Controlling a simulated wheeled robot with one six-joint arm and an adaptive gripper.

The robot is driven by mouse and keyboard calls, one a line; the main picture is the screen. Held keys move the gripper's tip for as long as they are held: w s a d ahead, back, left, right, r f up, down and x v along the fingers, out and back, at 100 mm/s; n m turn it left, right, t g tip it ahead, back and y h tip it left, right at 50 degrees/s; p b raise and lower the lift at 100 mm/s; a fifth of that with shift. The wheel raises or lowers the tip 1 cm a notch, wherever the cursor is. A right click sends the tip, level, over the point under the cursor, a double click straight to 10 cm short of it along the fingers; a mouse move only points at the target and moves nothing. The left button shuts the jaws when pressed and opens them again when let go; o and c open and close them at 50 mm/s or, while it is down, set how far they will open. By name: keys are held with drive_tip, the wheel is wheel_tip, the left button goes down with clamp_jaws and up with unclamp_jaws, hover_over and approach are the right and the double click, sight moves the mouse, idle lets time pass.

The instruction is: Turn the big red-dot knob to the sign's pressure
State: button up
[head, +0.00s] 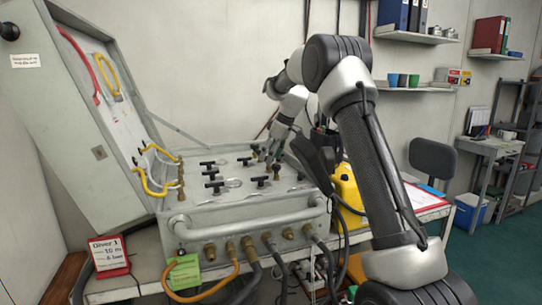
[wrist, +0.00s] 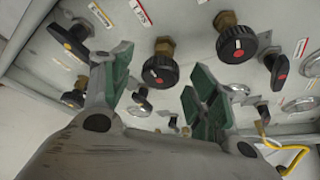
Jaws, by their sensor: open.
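In the wrist view, my gripper (wrist: 160,75) is open, with its green-padded fingers spread. A round black knob (wrist: 161,70) with a red dot and a white mark on a brass stem shows between the fingers, and I cannot tell whether they touch it. A second round black knob (wrist: 236,43), also with a red dot, is to its upper right. In the head view, my gripper (head: 276,148) is over the back right of the grey panel (head: 205,214). The red-framed sign (head: 108,254) stands at the left, reading "Diver 1"; its smaller lines are hard to read.
Several black T-handle valves (head: 213,184) and round gauges (wrist: 238,90) crowd the panel around my gripper. The open lid (head: 65,120) rises at the left. A yellow case (head: 347,187) stands to the right. Hoses leave the panel's front, where a green tag (head: 184,272) hangs.

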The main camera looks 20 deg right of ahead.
drive_tip(key=shift+f, duration=0.1)
drive_tip(key=c, duration=1)
drive_tip(key=shift+a, duration=0.1)
